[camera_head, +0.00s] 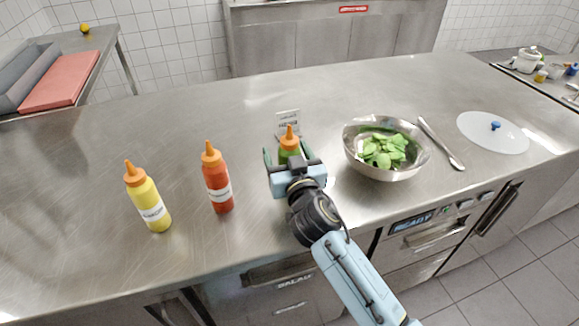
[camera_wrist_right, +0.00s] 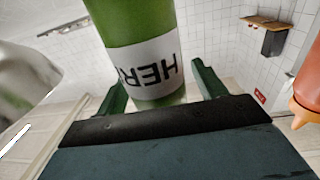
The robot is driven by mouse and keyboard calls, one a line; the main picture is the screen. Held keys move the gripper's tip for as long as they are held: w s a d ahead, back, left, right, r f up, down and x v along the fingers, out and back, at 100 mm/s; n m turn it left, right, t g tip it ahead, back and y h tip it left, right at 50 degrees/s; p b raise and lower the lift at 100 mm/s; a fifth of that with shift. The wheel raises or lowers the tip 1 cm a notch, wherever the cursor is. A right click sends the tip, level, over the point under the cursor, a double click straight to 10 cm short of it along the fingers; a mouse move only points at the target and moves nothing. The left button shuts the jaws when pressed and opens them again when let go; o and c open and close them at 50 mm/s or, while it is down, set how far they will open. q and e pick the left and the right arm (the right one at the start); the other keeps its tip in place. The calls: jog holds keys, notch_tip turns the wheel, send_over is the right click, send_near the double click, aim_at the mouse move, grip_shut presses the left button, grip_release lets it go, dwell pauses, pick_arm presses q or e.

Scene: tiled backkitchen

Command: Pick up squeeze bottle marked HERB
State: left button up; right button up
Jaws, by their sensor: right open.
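The green squeeze bottle (camera_head: 289,149) with an orange tip stands on the steel counter, mostly hidden behind my right gripper in the head view. In the right wrist view the bottle (camera_wrist_right: 140,30) shows a white label with black letters reading HER, upside down, the rest turned out of sight. My right gripper (camera_head: 284,158) is open, with one dark green finger on each side of the bottle. In the wrist view its fingers (camera_wrist_right: 158,88) flank the bottle's label. A small gap shows beside the right finger; contact on the left cannot be told. My left gripper is not in view.
A red squeeze bottle (camera_head: 218,182) and a yellow one (camera_head: 149,202) stand to the left. A steel bowl (camera_head: 398,172) of green leaves stands close on the right, with a spoon (camera_head: 440,143) and a white lid (camera_head: 493,137) beyond. A small sign (camera_head: 287,118) stands behind the green bottle.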

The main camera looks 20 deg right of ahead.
aim_at(290, 127)
jog(key=c, duration=0.7)
jog(key=shift+c, duration=0.2)
jog(key=shift+r, duration=0.15)
notch_tip(290, 127, up, 8)
jog(key=shift+r+p, duration=0.25)
jog(key=shift+p, duration=1)
jog(key=shift+r, duration=0.7)
